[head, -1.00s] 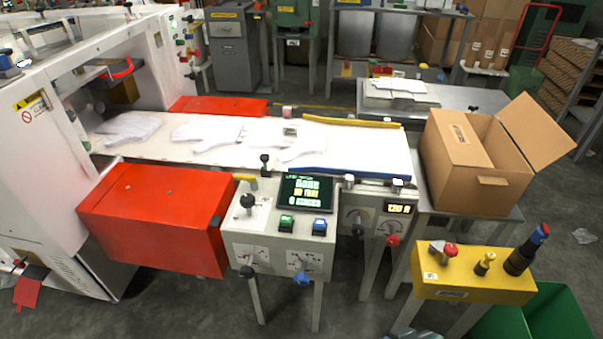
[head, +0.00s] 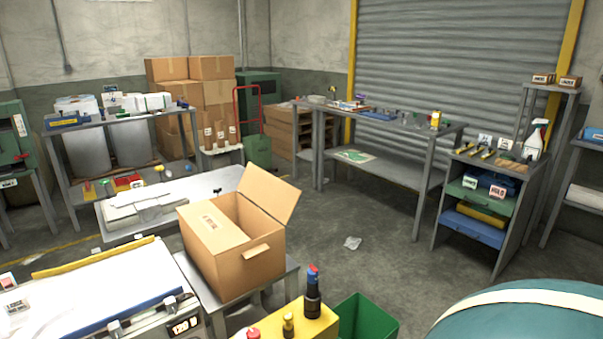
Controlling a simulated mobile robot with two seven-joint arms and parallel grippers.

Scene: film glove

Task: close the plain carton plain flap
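The plain carton (head: 240,268) is a brown cardboard box on a grey metal stand, in the lower left of the head view. Its left top flap (head: 211,229) lies flat over part of the opening. Its right flap (head: 270,192) stands up and leans outward, away from the box. A small tab (head: 256,252) sticks out on the front side. The box is partly open, and its inside shows between the flaps. Neither of my grippers is in view.
The white conveyor bed (head: 100,290) lies left of the carton. A yellow control box (head: 300,322) and a green bin (head: 366,318) stand in front. A large teal rounded object (head: 530,312) fills the lower right corner. Bare floor (head: 370,270) is free right of the carton.

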